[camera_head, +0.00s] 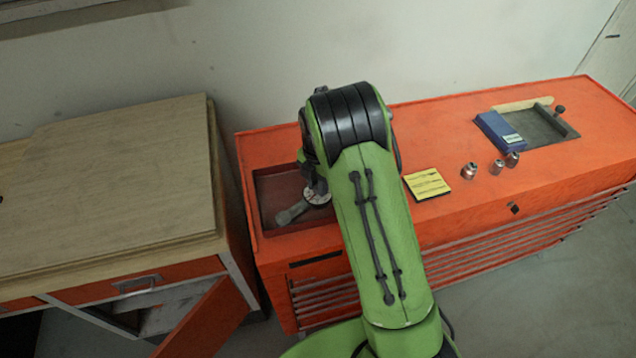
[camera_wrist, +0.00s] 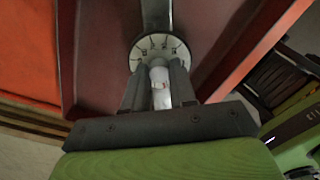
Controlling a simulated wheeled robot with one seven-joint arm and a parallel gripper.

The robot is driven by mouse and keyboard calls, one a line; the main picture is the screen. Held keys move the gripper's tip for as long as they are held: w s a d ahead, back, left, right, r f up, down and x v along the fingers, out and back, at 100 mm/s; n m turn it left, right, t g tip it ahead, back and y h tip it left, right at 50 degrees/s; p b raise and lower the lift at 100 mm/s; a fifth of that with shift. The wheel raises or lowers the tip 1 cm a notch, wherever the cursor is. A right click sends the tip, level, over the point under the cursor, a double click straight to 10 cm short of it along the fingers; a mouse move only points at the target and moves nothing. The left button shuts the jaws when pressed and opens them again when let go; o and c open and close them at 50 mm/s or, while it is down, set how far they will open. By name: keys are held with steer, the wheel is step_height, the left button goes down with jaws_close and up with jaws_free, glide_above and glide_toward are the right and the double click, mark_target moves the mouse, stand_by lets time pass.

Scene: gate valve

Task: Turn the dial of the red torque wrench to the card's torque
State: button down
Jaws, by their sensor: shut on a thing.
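A wrench-like tool lies in the recessed tray (camera_head: 272,192) at the left end of the orange cabinet; its grey end (camera_head: 291,214) shows in the head view, but no red on it is visible. Its round pale dial (camera_head: 318,198) with dark marks shows beside my wrist, and also in the wrist view (camera_wrist: 177,46), where the marks are too small to read. A grey bar (camera_wrist: 157,14) runs beyond the dial. My gripper (camera_wrist: 159,88) is shut on a pale cylindrical knob (camera_wrist: 160,84) at the dial's near side. The yellow card (camera_head: 427,184) lies right of my arm; its writing is unreadable.
Several small metal sockets (camera_head: 469,171) stand right of the card. A blue box (camera_head: 497,131) lies beside a dark recess (camera_head: 545,125) farther right. The tray's walls rise close around my gripper. A wooden-topped bench (camera_head: 110,180) stands to the left.

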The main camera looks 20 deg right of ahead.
steer(key=m+b, duration=0.1)
steer(key=m, duration=0.5)
steer(key=m+b, duration=0.1)
steer(key=m, duration=0.9)
steer(key=shift+m+b, duration=0.35)
steer(key=shift+m, duration=0.05)
steer(key=m, duration=0.5)
steer(key=shift+m, duration=0.3)
steer(key=c, duration=0.9)
jaws_free()
